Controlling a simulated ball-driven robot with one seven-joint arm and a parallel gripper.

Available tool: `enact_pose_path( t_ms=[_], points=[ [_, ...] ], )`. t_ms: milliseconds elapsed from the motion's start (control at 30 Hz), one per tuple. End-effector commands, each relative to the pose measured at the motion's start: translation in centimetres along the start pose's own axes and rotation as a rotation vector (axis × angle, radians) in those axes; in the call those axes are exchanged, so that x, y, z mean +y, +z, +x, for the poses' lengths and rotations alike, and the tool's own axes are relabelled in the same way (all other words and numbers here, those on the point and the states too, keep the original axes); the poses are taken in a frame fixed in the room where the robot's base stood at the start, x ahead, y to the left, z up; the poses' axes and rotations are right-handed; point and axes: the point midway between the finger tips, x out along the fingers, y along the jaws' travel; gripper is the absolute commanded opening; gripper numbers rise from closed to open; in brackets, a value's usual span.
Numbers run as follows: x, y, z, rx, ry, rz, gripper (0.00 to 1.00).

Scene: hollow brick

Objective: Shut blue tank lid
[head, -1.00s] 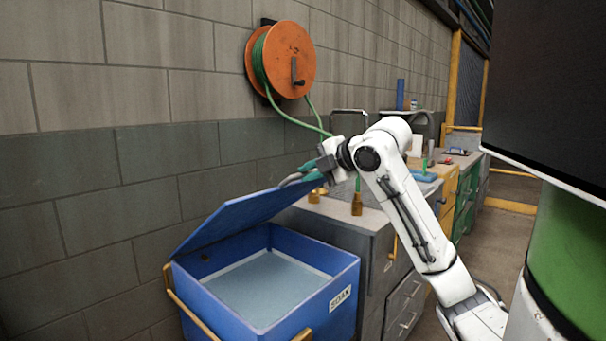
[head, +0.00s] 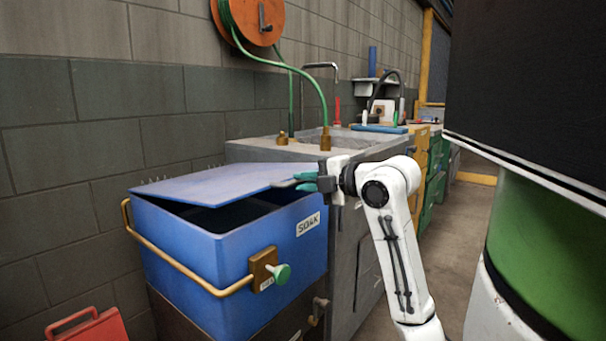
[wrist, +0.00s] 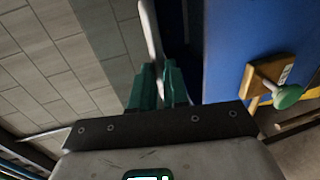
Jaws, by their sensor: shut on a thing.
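The blue tank (head: 190,245) marked SOAK stands by the wall in the head view. Its blue lid (head: 215,184) is lowered to a slight tilt. A dark gap shows between the lid's near edge and the tank rim. My gripper (head: 308,182) is at the lid's right end, its teal fingers shut on a thin grey handle (head: 284,183) there. In the wrist view the teal fingers (wrist: 160,84) close around a pale thin bar (wrist: 151,35), with the blue tank wall (wrist: 236,45) just to the right.
A yellow rail (head: 180,264) and a valve with a green knob (head: 281,273) stick out from the tank's front. A grey sink counter (head: 262,152) stands behind and right. A red case (head: 92,328) lies at lower left. An orange hose reel (head: 258,18) hangs on the wall.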

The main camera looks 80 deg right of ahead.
Motion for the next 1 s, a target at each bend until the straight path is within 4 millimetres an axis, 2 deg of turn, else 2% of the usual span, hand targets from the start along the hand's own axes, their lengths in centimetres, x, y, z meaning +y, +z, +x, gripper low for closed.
enact_pose_path(
  t_ms=[33,100,400,667,1000],
  points=[
    [-2.0,-0.1,0.4,0.003,-0.001,0.002,0.0],
    [-3.3,-0.1,0.7,0.003,-0.001,0.002,0.0],
    [-7.2,-0.1,1.8,0.003,-0.002,0.001,0.0],
    [-8.7,-0.1,2.3,0.004,-0.011,0.004,0.0],
    [-9.0,-0.1,2.5,0.006,-0.015,0.006,0.0]
  ],
)
